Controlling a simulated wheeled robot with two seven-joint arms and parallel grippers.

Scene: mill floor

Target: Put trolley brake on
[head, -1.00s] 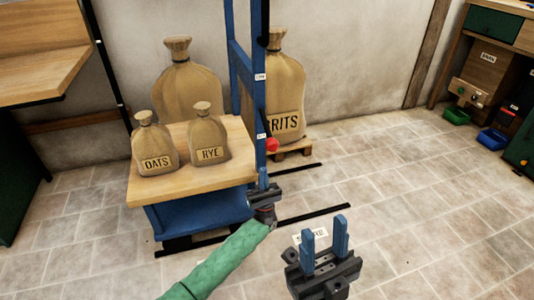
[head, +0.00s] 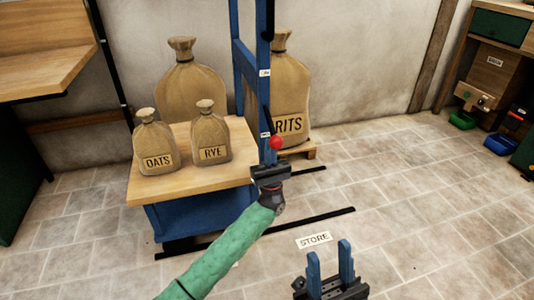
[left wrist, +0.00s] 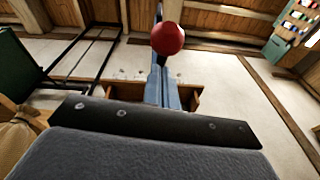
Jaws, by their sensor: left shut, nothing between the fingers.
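The trolley has a wooden deck (head: 205,188) and a blue frame with an upright post (head: 247,75). A red ball knob (head: 276,142), on a dark lever, is at the post's lower part. The knob also shows large in the left wrist view (left wrist: 168,38), just beyond my blue fingertips. My left gripper (head: 270,157) is shut and empty, just below the knob in the head view. I cannot tell whether it touches the knob. My right gripper (head: 330,262) is open and empty, low in the view, away from the trolley.
An oats sack (head: 156,145) and a rye sack (head: 211,138) stand on the deck. A large sack (head: 290,95) stands on a small pallet behind the post. A "STORE" label (head: 314,240) lies on the floor.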

